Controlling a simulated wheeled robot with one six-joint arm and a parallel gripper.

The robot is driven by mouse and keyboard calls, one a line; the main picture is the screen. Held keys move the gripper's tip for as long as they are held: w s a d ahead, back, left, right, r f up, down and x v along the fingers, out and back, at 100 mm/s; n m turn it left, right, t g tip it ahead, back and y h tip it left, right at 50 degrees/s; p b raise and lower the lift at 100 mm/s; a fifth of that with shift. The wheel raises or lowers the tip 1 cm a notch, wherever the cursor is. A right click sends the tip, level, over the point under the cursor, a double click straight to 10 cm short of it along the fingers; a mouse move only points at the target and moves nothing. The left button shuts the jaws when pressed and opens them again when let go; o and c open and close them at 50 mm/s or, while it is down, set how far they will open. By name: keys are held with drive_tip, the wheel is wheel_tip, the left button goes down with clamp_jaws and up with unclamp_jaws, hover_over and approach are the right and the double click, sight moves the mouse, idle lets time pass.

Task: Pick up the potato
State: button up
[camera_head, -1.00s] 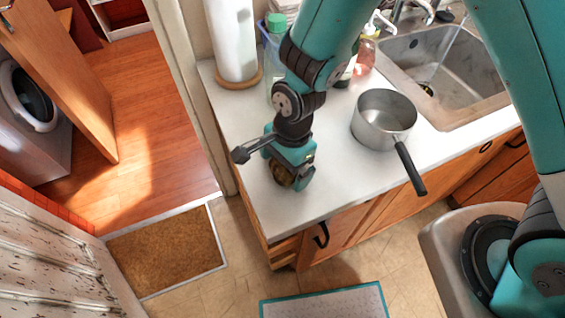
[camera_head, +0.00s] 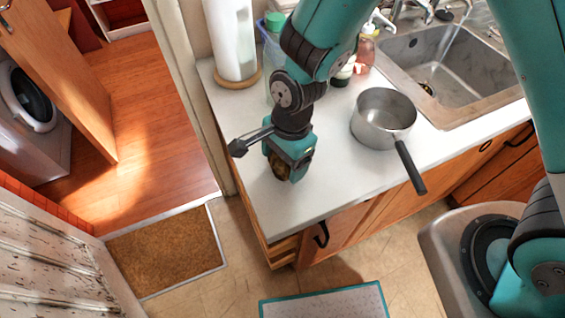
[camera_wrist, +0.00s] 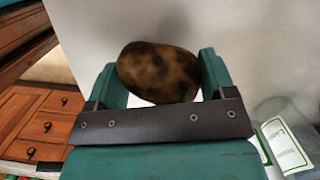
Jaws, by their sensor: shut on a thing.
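The potato (camera_wrist: 158,72) is brown with dark patches. In the wrist view it sits between the two fingers of my gripper (camera_wrist: 162,80), which is shut on it. In the head view my gripper (camera_head: 283,172) is over the left part of the white counter, and only a small brown part of the potato (camera_head: 278,164) shows, the rest hidden by the fingers. The potato looks raised above the counter, though the exact gap is hard to judge.
A metal saucepan (camera_head: 383,120) stands to the right on the counter (camera_head: 300,205), its black handle reaching over the front edge. The sink (camera_head: 450,65) lies further right. A paper towel roll (camera_head: 231,40) and bottles stand at the back. The counter's front left is clear.

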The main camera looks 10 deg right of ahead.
wheel_tip(320, 180, up, 18)
drive_tip(key=b, duration=0.1)
